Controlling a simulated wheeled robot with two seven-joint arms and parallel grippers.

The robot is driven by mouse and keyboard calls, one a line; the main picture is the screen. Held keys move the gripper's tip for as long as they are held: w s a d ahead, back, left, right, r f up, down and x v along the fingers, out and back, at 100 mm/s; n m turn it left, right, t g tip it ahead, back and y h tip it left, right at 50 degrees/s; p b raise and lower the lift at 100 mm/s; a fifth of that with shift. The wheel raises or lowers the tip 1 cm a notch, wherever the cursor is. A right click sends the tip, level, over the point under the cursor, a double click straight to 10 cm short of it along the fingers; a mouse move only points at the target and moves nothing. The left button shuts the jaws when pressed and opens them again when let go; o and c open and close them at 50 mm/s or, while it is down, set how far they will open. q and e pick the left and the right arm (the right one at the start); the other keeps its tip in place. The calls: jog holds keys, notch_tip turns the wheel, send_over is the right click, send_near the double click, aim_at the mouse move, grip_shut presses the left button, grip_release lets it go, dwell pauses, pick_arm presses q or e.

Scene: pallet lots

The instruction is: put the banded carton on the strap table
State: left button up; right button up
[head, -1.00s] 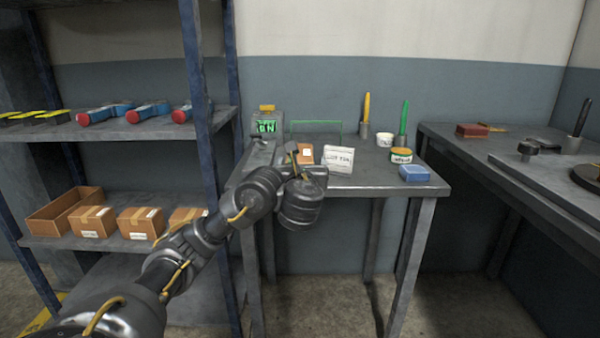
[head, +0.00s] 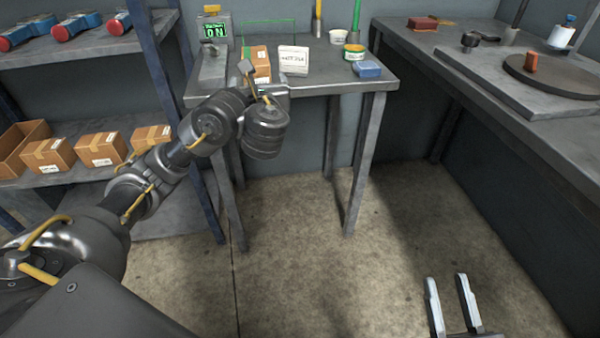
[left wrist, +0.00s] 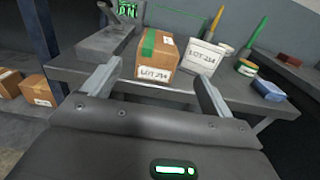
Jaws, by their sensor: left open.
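The banded carton (left wrist: 158,50), brown with a green band and a "LOT 214" label, stands upright on a grey table (left wrist: 75,66) with a lit ON display. In the head view the carton (head: 261,58) is partly hidden by my left arm. My left gripper (left wrist: 157,70) is open at the carton's near side, one finger towards each side. I cannot tell whether either finger touches it. In the head view my wrist mostly hides this gripper. My right gripper (head: 448,281) is open and empty above the floor at the lower right.
A white "LOT 214" card (head: 293,61) stands close right of the carton. A blue block (head: 367,69), tubs and upright tools are further right. A shelf (head: 90,50) with cartons stands left. A side table (head: 455,65) with a round plate (head: 550,77) stands right.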

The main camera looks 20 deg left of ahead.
pick_arm(q)
jog(key=s+d+f+n+g+h, duration=0.1)
jog(key=s+d+f+g+h, duration=0.15)
jog(key=d+f+h, duration=1.15)
jog(key=s+d+f+n+h, duration=0.2)
jog(key=s+d+f, duration=0.2)
jog(key=d, duration=0.2)
jog(key=s+d+f+n+h, duration=0.2)
jog(key=s+d+f+n, duration=0.1)
jog(key=s+d, duration=0.25)
jog(key=s+r+n+t+h, duration=0.3)
jog(key=s+r+n+t, duration=0.4)
jog(key=s+n, duration=0.4)
jog(key=n, duration=0.5)
jog(key=shift+s+a+r+n+h, duration=0.25)
jog(key=shift+s+r+n+h, duration=0.05)
